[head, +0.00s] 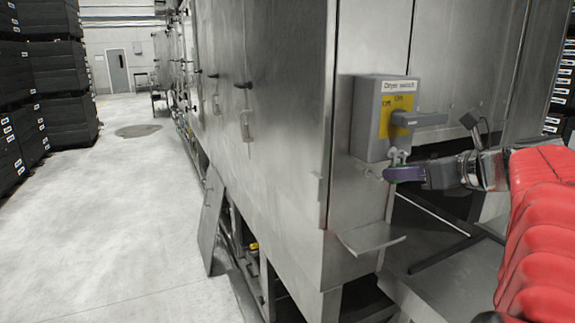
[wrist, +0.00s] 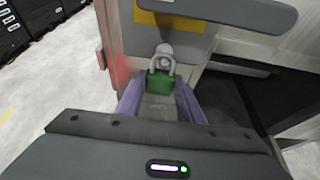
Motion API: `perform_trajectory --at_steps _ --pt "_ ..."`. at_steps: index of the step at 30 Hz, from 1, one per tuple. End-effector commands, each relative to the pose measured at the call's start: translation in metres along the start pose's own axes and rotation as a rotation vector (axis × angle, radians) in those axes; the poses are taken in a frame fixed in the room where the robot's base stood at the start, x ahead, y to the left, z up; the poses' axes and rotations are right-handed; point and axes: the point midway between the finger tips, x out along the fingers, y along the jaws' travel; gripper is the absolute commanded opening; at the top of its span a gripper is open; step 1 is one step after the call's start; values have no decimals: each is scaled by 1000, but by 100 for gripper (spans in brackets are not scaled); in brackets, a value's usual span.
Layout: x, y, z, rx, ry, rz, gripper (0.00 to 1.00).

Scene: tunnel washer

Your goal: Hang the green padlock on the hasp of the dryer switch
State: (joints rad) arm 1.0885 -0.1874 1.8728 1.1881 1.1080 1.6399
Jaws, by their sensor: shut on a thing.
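The grey dryer switch box (head: 368,122) is mounted on the steel cabinet, with a yellow plate and a grey handle (head: 420,119) pointing right. Its hasp (head: 398,156) is at the bottom of the box. My gripper (head: 402,174) is just below the hasp, coming from the right. In the wrist view, its purple fingers (wrist: 160,102) are shut on the green padlock (wrist: 160,84). The padlock is upright with its shackle (wrist: 163,63) up, at the hasp. I cannot tell whether the shackle passes through the hasp. Most of the padlock is hidden by the fingers in the head view.
The handle (wrist: 235,12) overhangs the gripper area in the wrist view. A steel ledge (head: 370,238) juts out below the switch. A panel (head: 211,220) leans against the machine. Black crates (head: 60,70) stand at the left, and the floor (head: 110,220) between is clear.

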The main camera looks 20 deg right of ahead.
Motion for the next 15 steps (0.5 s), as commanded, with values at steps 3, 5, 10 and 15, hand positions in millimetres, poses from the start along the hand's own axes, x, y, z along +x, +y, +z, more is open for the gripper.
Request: perform_trajectory --at_steps 3,5,10,15 --pt "0 0 0 0 -1 0 10" --pt "0 0 0 0 -1 0 10" --pt "0 0 0 0 -1 0 44" --pt "0 0 0 0 0 0 56"
